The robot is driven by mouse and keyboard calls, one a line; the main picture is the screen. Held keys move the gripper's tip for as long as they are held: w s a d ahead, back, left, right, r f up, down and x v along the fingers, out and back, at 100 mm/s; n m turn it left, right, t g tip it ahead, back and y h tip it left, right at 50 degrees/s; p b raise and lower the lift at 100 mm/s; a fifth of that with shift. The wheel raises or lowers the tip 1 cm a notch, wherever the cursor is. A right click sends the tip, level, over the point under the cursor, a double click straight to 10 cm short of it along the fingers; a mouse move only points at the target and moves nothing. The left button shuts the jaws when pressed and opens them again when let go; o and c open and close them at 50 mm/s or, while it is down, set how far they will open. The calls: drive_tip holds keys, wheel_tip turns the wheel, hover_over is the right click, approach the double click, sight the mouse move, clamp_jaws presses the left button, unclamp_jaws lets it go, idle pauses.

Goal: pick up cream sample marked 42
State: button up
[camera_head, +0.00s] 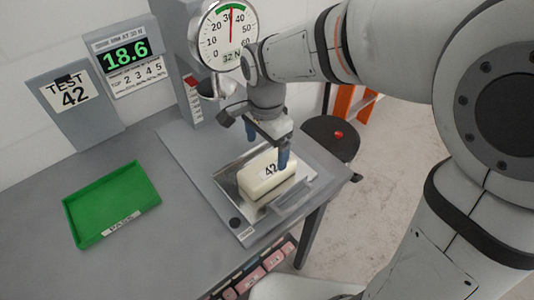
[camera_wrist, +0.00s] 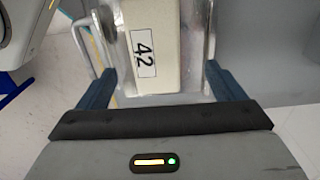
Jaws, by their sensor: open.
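The cream sample marked 42 (camera_head: 266,176) is a block lying on a shiny metal plate (camera_head: 232,184) of the test machine. In the wrist view the sample (camera_wrist: 152,20) shows its 42 label, with its far end cut off by the picture's edge. My gripper (camera_head: 267,146) is above the sample, with a blue finger towards each side of it. In the wrist view the open fingers (camera_wrist: 157,84) stand apart on either side of the sample's near end, with gaps between. I cannot tell how far above it they are.
A green tray labelled PASS (camera_head: 111,203) lies on the grey bench at left. A sign reads TEST 42 (camera_head: 65,91), and a display (camera_head: 125,55) reads 18.6. A dial gauge (camera_head: 223,35) stands behind my gripper. A black stool-like disc with a red button (camera_head: 338,135) is at right.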

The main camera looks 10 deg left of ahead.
sight(268, 166)
drive_tip(key=f, duration=0.7)
drive_tip(key=shift+s+d+f+p, duration=0.2)
drive_tip(key=shift+s+f+p, duration=0.05)
drive_tip(key=shift+p, duration=0.15)
drive_tip(key=c, duration=1.1)
drive_tip(key=shift+r, duration=0.15)
